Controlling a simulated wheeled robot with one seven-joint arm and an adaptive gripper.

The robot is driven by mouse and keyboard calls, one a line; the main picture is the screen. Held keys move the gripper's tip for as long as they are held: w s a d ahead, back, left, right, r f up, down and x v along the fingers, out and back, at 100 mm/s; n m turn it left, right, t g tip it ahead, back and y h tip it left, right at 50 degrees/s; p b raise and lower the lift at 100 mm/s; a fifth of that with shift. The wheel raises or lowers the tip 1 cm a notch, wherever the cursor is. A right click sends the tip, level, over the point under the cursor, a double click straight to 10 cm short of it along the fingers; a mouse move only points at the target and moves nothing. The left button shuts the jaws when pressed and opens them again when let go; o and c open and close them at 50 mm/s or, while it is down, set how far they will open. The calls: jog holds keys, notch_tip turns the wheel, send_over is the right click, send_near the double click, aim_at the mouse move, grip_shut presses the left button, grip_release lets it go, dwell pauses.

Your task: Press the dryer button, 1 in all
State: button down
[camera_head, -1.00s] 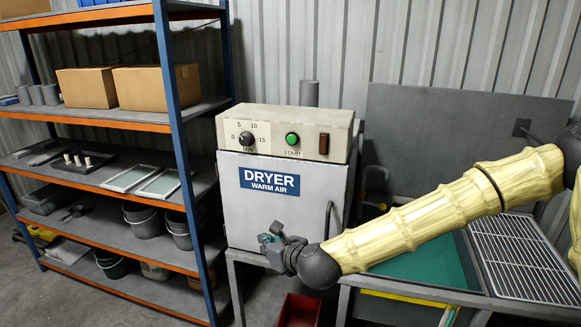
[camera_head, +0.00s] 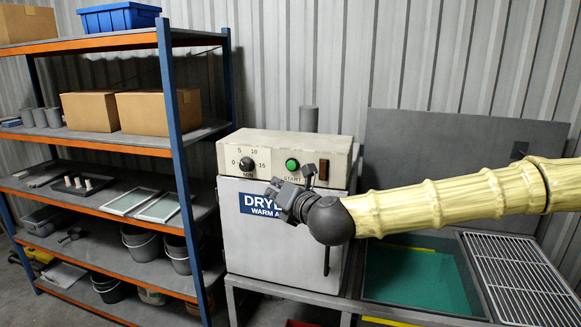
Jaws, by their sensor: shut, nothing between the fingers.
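The dryer (camera_head: 240,225) is a grey-white box with a blue "DRYER WARM AIR" label, partly hidden by my gripper. Its control panel on top carries a round green start button (camera_head: 292,164), a timer knob (camera_head: 246,164) to the left and a dark red switch (camera_head: 323,169) to the right. My gripper (camera_head: 277,190) is shut and empty. In the picture it lies just below the green button, in front of the label and the panel's lower edge. The button is in full view; how far the fingers are from the dryer front is hard to tell.
A blue and orange shelf rack (camera_head: 172,120) with boxes and buckets stands to the left. To the right, a bench holds a green-bottomed tray (camera_head: 415,280) and a wire rack (camera_head: 515,280). A grey board (camera_head: 440,150) rises behind them.

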aim_at(292, 165)
jog(key=shift+w+d+p, duration=0.2)
jog(key=shift+w+d, duration=0.25)
jog(key=shift+w, duration=0.95)
jog(key=shift+w+d+p, duration=0.2)
jog(key=shift+w+d, duration=0.25)
jog(key=shift+w, duration=0.95)
jog(key=shift+w+d+p, duration=0.2)
jog(key=shift+w+d, duration=0.25)
jog(key=shift+w, duration=0.95)
